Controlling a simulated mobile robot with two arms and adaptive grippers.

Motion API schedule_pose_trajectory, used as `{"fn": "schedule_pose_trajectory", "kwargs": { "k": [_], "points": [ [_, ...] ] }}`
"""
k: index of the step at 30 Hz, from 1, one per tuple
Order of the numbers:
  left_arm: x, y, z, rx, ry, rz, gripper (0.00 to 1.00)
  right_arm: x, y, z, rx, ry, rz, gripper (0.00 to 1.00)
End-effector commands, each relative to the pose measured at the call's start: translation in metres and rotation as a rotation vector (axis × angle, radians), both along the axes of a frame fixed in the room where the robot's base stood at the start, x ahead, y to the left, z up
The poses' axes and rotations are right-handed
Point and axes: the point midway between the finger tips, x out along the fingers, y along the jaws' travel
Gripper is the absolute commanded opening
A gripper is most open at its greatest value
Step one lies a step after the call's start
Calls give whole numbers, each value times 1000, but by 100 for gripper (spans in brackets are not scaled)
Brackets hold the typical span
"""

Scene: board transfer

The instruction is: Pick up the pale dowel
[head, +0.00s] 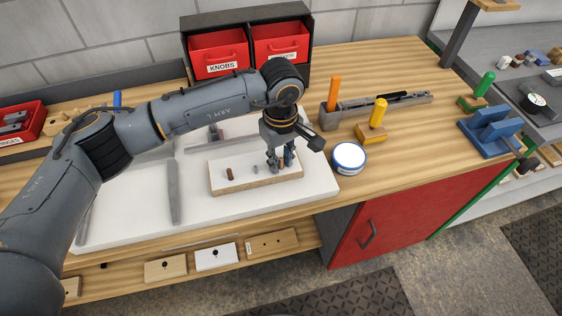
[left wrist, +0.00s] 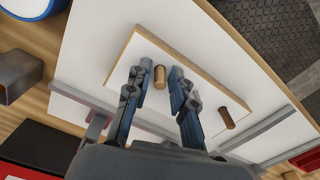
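A pale dowel (left wrist: 159,77) stands on a white-topped board with wooden edges (left wrist: 150,45). The board lies on the white worktop, and it also shows in the head view (head: 240,183). My left gripper (left wrist: 157,78) is open, with its blue-grey fingers on either side of the pale dowel and gaps visible between. In the head view my left gripper (head: 280,163) points down over the right part of the board and mostly hides the pale dowel. A darker brown dowel (left wrist: 226,118) stands at the other end of the board, also in the head view (head: 230,174). My right gripper is out of view.
A round white tin with a blue rim (head: 349,157) stands right of the board. The white worktop (head: 140,200) has room left.

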Motion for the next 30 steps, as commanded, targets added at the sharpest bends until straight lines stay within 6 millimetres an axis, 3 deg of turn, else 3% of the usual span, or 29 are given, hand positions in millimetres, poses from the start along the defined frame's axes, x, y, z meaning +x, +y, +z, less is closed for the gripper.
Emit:
{"fn": "schedule_pose_trajectory", "kwargs": {
  "k": [3, 19, 24, 30],
  "points": [
    [0, 0, 0, 0, 0, 0, 1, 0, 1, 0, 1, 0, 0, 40],
    [1, 0, 8, -2, -5, 0, 1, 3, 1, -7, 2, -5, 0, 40],
    [-1, 0, 33, -2, -7, -3, 0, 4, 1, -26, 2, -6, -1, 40],
    [-40, -1, 78, -3, -9, -6, 0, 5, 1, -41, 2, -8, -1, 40]
  ]
}}
